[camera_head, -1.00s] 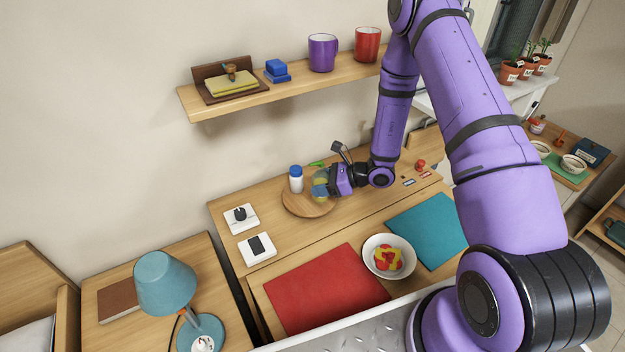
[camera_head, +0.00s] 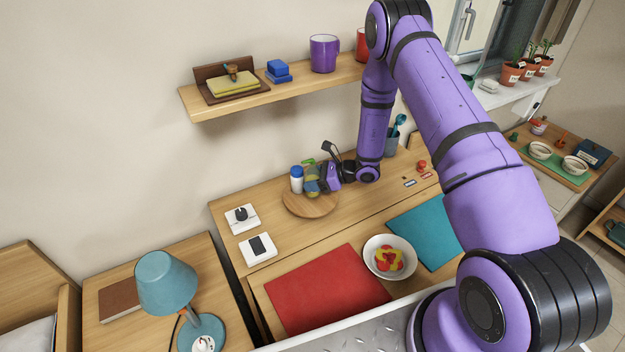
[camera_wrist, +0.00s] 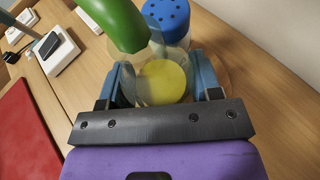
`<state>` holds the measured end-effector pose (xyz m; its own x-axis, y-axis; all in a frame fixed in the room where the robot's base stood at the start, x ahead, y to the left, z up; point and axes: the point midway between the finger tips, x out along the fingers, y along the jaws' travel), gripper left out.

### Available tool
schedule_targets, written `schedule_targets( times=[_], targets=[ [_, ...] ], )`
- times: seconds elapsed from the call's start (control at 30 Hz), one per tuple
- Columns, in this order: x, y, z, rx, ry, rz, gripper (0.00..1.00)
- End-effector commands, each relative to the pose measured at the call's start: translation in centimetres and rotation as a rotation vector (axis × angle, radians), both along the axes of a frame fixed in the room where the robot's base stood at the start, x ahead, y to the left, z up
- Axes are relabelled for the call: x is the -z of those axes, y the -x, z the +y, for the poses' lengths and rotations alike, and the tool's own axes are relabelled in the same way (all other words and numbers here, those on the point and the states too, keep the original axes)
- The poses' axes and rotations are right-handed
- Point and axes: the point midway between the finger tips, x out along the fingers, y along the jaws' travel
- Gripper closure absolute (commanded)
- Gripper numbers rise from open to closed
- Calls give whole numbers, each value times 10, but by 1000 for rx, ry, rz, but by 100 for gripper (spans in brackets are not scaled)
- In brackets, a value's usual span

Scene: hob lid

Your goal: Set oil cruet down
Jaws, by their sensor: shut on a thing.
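The oil cruet (camera_head: 312,180) is a clear vessel with yellow oil and a green top. In the wrist view its glass body (camera_wrist: 163,80) is between the two blue fingers, with the green spout (camera_wrist: 118,22) leaning up and left. My gripper (camera_head: 320,180) is shut on it, reaching in from the right over the round wooden board (camera_head: 308,207). A white shaker with a blue cap (camera_head: 296,178) stands on the board just left of the cruet; its holed cap shows behind the cruet in the wrist view (camera_wrist: 168,18). I cannot tell whether the cruet's base touches the board.
Two white switch plates (camera_head: 258,248) lie left of the board. A red mat (camera_head: 325,288), a bowl of food (camera_head: 389,257) and a teal mat (camera_head: 428,230) are in front. A wall shelf (camera_head: 225,103) with mugs hangs above. The board's front part is bare.

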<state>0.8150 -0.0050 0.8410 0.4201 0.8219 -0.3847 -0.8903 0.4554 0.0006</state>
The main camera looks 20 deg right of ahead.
Motion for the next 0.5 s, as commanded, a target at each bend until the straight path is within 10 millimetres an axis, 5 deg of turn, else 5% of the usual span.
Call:
schedule_targets(
  times=[0.2,0.23,0.3,0.5],
  targets=[
    [3,0,0,0,-1,0,75],
    [3,0,0,0,0,1,35],
    [3,0,0,-1,-1,1,19],
    [3,0,0,-1,0,0,16]
  ],
)
